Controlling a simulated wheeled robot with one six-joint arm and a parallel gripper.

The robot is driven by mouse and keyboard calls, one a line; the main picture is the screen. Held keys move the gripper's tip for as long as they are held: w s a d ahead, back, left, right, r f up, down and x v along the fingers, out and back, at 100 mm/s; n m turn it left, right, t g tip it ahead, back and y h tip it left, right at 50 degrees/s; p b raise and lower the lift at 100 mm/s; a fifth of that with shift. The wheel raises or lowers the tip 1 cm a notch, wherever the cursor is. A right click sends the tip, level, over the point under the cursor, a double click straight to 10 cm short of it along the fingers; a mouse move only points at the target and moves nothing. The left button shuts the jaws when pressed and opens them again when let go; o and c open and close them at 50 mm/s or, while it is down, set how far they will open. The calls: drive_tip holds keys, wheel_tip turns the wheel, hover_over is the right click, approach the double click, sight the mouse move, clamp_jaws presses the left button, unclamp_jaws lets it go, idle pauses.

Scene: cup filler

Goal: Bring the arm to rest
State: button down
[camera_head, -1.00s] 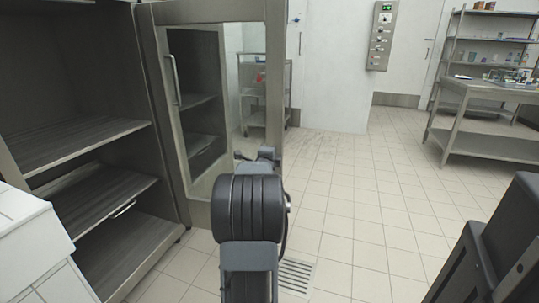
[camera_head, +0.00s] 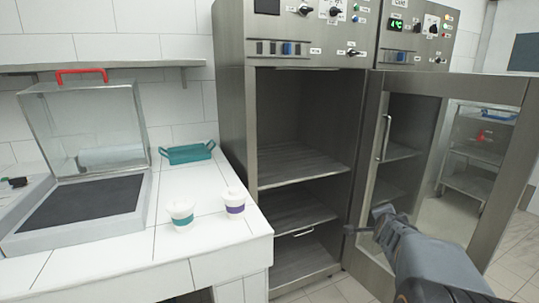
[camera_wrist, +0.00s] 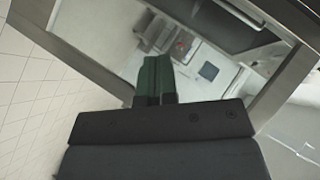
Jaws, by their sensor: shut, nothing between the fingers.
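My gripper (camera_head: 354,230) is at the lower right of the head view, at the end of my dark grey arm. It is in front of the open glass door (camera_head: 455,90) of the steel cabinet. In the wrist view, my gripper (camera_wrist: 153,75) has its two green fingers together with nothing between them. Behind the fingers there is the door's glass and frame. I cannot tell the exact gap between the gripper and the door.
The steel cabinet (camera_head: 231,110) stands open with bare shelves.

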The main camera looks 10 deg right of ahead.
drive_tip(key=a+r+n+y+p, duration=0.4)
drive_tip(key=a+r+n+p, duration=0.3)
drive_tip(key=a, duration=0.6)
drive_tip(key=s+a+r+n+g+y+p, duration=0.2)
drive_tip(key=s+a+r+n+g+p, duration=0.1)
drive_tip(key=s+a+n+p, duration=0.3)
drive_tip(key=s+a+r+n+g+y+p, duration=0.1)
drive_tip(key=s+a+r+n+g+p, duration=0.2)
drive_tip(key=s+a+r+n+p, duration=0.2)
drive_tip(key=s+a+n+p, duration=0.1)
drive_tip(key=s+a, duration=0.2)
drive_tip(key=a, duration=0.3)
drive_tip(key=shift+s+n+y, duration=0.3)
drive_tip(key=shift+s+y, duration=0.1)
